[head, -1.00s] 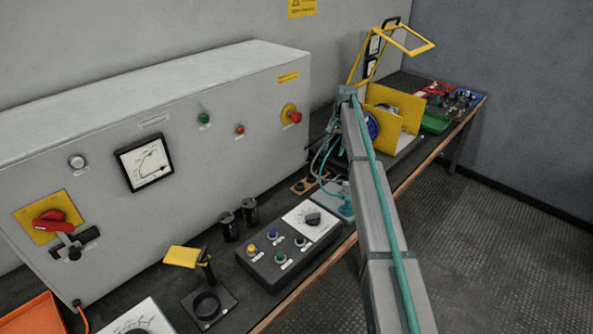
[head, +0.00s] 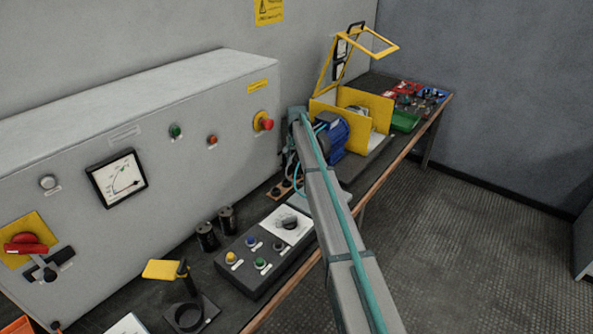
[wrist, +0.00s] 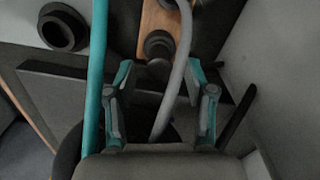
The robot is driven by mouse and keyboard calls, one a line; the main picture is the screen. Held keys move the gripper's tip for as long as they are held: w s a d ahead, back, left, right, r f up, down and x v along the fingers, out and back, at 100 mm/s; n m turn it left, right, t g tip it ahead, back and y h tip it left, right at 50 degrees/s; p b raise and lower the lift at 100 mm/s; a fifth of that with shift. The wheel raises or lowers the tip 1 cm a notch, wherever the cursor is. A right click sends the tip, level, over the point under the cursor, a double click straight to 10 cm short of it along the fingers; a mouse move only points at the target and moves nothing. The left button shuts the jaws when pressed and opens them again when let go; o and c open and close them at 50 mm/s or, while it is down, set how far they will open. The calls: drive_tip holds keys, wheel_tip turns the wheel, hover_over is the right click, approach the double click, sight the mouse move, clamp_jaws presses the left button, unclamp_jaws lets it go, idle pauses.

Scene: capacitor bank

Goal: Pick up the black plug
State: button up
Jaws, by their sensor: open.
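In the wrist view a black plug-like piece (wrist: 158,46) stands on a narrow wooden strip, beyond and between my fingertips. A grey cable passes close beside it and runs down between the fingers. I cannot tell for certain whether this is the plug or a socket. My gripper (wrist: 163,85) is open, with its two fingers apart on either side of the cable and nothing clasped. In the head view the wooden strip (head: 280,190) with dark round pieces lies on the bench by the cabinet. My arm hides most of the gripper there.
A black ring-shaped piece (wrist: 63,27) lies left of the strip. A grey cabinet (head: 110,120) stands along the bench's back. A control box (head: 262,252) and two black cylinders (head: 217,229) are nearer. A blue motor (head: 331,132) with yellow guards stands beyond my arm.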

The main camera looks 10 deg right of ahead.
sight(297, 171)
drive_tip(key=shift+f, duration=1.45)
clamp_jaws()
drive_tip(key=shift+r, duration=0.1)
